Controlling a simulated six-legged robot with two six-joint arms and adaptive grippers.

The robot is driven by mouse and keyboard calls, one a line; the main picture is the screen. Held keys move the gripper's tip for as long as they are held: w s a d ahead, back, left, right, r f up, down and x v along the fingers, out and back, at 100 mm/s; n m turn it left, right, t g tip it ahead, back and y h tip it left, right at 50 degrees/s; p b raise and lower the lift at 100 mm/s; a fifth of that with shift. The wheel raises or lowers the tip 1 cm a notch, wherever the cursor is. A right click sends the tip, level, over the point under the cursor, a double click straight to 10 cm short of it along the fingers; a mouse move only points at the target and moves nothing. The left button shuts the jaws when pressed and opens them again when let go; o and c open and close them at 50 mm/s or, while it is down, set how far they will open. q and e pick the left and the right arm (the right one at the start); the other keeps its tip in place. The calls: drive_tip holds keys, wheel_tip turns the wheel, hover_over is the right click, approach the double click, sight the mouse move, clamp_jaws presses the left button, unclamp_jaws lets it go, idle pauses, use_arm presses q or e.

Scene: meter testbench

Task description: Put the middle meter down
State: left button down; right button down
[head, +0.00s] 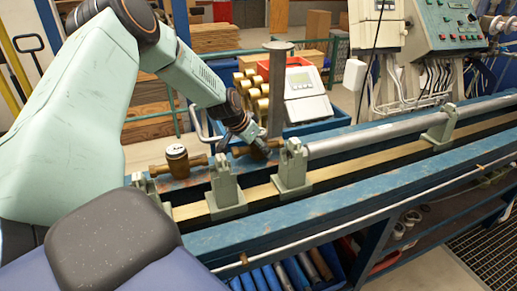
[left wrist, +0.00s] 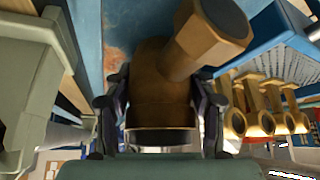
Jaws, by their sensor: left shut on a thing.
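My left gripper (head: 256,146) is over the blue test bench (head: 340,200) in the head view, pointing down between the clamp stands. It is shut on the middle meter, a brass body (left wrist: 160,85) that fills the space between the two dark fingers in the left wrist view. In the head view, only a brass part of this meter (head: 241,151) shows beside the fingers. Whether it touches the bench is hidden. Another brass meter with a white-topped register (head: 177,154) stands upright on the bench to the left. My right gripper is in neither view.
Pale green clamp stands (head: 293,170) line the bench close to the gripper. A long grey pipe (head: 380,132) runs right from them.

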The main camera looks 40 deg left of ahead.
use_arm(q)
drive_tip(key=shift+a, duration=0.1)
drive_tip(key=c, duration=0.9)
unclamp_jaws()
drive_tip(key=shift+s+f, duration=0.1)
drive_tip(key=shift+c, duration=0.2)
drive_tip(key=o, duration=0.3)
drive_tip(key=shift+o, duration=0.9)
drive_tip(key=shift+d, duration=0.2)
drive_tip(key=shift+a, duration=0.1)
